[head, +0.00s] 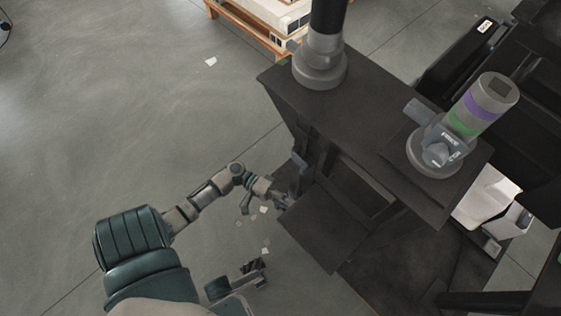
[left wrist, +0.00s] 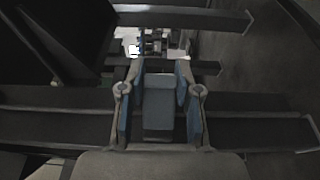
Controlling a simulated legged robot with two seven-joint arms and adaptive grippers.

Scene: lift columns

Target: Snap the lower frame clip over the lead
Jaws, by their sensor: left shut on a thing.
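My left gripper (head: 284,198) reaches in from the left to a dark blue-grey upright part (head: 297,175) on the near side of the black frame. In the left wrist view my left gripper (left wrist: 160,88) has blue-padded fingers on both sides of a blue-grey block (left wrist: 158,105) and is shut on it. The block looks like the lower frame clip, but its far end is hard to make out. I cannot pick out the lead in either view. A dark, finger-like end (head: 252,268) at the bottom may be my right gripper; its opening is unclear.
The black frame (head: 345,120) carries a dark column on a grey collar (head: 320,70) and a grey cylinder with purple and green bands (head: 482,103). Dark beams (left wrist: 55,125) cross behind the block. A wooden pallet (head: 245,25) stands at the back. The floor at left is mostly open, with small pale scraps.

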